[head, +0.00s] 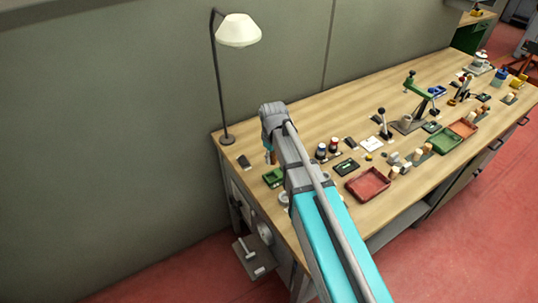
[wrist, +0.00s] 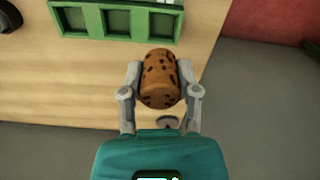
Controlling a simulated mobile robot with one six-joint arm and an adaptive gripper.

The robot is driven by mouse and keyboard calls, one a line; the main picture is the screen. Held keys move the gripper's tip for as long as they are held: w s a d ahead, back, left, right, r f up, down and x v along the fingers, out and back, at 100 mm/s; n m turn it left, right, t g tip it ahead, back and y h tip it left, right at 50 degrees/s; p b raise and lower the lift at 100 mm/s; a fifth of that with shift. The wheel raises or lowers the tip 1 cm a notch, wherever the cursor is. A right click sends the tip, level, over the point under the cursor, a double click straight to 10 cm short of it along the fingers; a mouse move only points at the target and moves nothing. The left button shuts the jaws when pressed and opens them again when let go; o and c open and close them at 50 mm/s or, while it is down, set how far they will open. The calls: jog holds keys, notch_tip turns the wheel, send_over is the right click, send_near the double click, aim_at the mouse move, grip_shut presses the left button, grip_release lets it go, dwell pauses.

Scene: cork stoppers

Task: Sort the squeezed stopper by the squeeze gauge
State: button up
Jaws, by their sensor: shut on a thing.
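My gripper (wrist: 160,72) is shut on a brown cork stopper (wrist: 161,84) with dark specks, its two grey fingers pressing the sides. In the wrist view the stopper hangs near the bench's front edge, below a green tray (wrist: 91,36) with compartments. In the head view my own arm hides the stopper and the fingers. A small green tray (head: 273,177) shows left of my arm. A red tray (head: 367,185) lies right of my arm, and a green tray (head: 445,143) and another red tray (head: 464,128) stand farther along. I cannot tell which device is the squeeze gauge.
A lamp (head: 238,30) stands at the bench's left end by the wall. Pale stoppers (head: 395,158), a green-handled press (head: 416,90) and small bottles (head: 321,150) stand along the wooden bench (head: 300,120). The back strip of the bench is mostly clear.

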jog(key=shift+s+a+f, duration=0.1)
jog(key=shift+a+f, duration=0.1)
jog(key=b, duration=0.7)
send_over(272, 180)
jog(key=shift+a+f, duration=0.1)
jog(key=shift+f, duration=2.95)
jog(key=shift+w+f+b, duration=0.2)
jog(key=shift+f+b, duration=0.45)
jog(key=shift+f, duration=0.3)
dwell(0.6)
jog(key=shift+s+f, duration=0.1)
jog(key=shift+s, duration=0.05)
jog(key=shift+b, duration=0.35)
jog(key=shift+c, duration=0.2)
